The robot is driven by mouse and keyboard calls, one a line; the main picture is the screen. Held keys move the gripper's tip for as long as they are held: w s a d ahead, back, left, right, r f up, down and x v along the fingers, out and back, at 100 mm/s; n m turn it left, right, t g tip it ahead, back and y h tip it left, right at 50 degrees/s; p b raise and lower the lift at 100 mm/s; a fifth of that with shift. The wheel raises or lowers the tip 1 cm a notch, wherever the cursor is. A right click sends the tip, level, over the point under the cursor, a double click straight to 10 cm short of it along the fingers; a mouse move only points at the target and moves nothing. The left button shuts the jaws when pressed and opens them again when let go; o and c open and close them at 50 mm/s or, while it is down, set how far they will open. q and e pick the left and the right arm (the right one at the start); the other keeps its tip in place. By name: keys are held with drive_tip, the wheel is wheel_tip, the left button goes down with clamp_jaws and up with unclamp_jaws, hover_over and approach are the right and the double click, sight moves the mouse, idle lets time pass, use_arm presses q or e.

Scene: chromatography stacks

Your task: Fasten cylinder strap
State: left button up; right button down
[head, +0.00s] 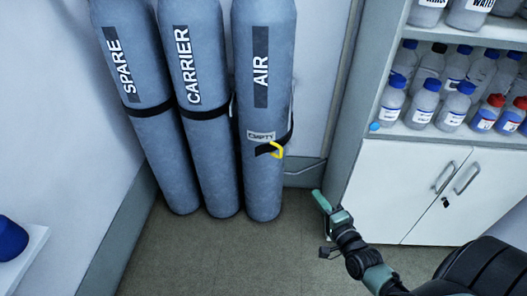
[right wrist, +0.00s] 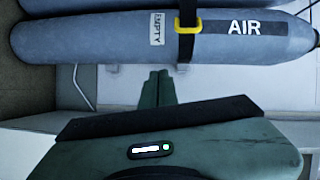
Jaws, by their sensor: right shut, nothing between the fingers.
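The grey AIR cylinder (head: 264,190) stands upright at the right end of a row of three. A black strap end (head: 264,149) with a yellow hook (head: 278,150) lies across its lower front, beside an EMPTY tag (head: 261,135). The strap loops round the cylinder's right side; its far end is hidden. My right gripper (head: 321,200) is shut and empty, to the right of and below the hook, apart from it. In the right wrist view the shut fingers (right wrist: 158,88) point towards the AIR cylinder (right wrist: 110,40), near the strap (right wrist: 187,40) and yellow hook (right wrist: 196,22). My left gripper is out of view.
The SPARE (head: 165,150) and CARRIER (head: 208,150) cylinders stand to the left, each with a black band across it. A white cabinet (head: 400,185) with shelved bottles stands close on the right. The floor (head: 220,250) in front is clear.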

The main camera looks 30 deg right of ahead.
use_arm(q)
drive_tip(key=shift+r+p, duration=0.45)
drive_tip(key=shift+p, duration=0.1)
use_arm(e)
drive_tip(key=w+a+r, duration=0.1)
drive_tip(key=w+r, duration=0.1)
drive_tip(key=w, duration=0.5)
drive_tip(key=w+a+r+m+t, duration=0.1)
drive_tip(key=w+r, duration=0.1)
drive_tip(key=w, duration=0.6)
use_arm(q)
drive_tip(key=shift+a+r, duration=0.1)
use_arm(e)
drive_tip(key=shift+a, duration=0.15)
